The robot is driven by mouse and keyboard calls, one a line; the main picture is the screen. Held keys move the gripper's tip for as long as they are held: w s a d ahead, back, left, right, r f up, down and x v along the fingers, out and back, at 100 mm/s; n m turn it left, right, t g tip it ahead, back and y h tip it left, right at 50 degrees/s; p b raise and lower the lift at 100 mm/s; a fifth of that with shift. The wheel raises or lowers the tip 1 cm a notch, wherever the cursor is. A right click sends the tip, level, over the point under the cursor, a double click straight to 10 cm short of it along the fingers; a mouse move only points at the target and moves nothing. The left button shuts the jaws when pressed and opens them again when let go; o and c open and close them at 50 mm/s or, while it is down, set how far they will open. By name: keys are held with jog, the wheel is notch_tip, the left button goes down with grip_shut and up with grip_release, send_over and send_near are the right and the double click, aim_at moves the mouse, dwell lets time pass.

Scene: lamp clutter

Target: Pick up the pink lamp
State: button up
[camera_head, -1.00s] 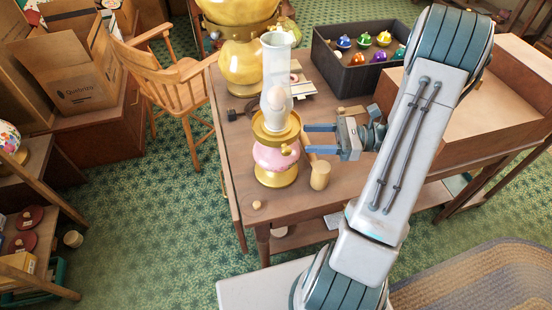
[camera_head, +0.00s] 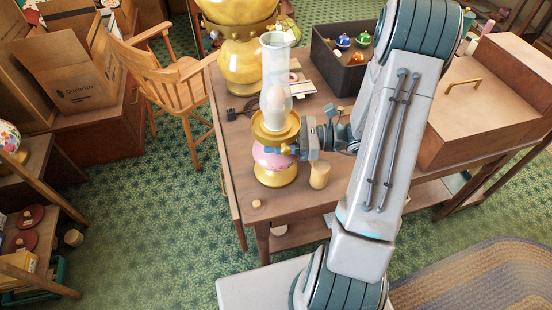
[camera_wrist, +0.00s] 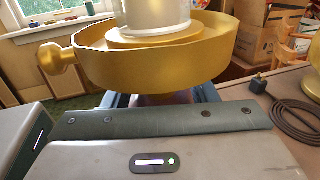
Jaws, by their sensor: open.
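The pink lamp (camera_head: 272,158) stands upright near the left end of the wooden table (camera_head: 235,184). It has a pink body, a gold foot, a gold collar and a clear glass chimney (camera_head: 277,75). My gripper (camera_head: 287,150) is open at the right side of the lamp, level with the pink body and just under the collar. In the wrist view the gold collar (camera_wrist: 150,62) fills the upper middle, with the fingers mostly hidden beneath it. I cannot tell whether the fingers touch the body.
A large yellow lamp (camera_head: 240,60) stands behind the pink lamp. A wooden mallet (camera_head: 320,176) lies close below my gripper. A dark box of ornaments (camera_head: 340,66) is at the back, and a wooden box (camera_head: 460,120) is at the right. A cable (camera_wrist: 294,118) lies on the table.

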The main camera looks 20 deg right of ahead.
jog(key=c, duration=1.1)
jog(key=shift+r, duration=0.15)
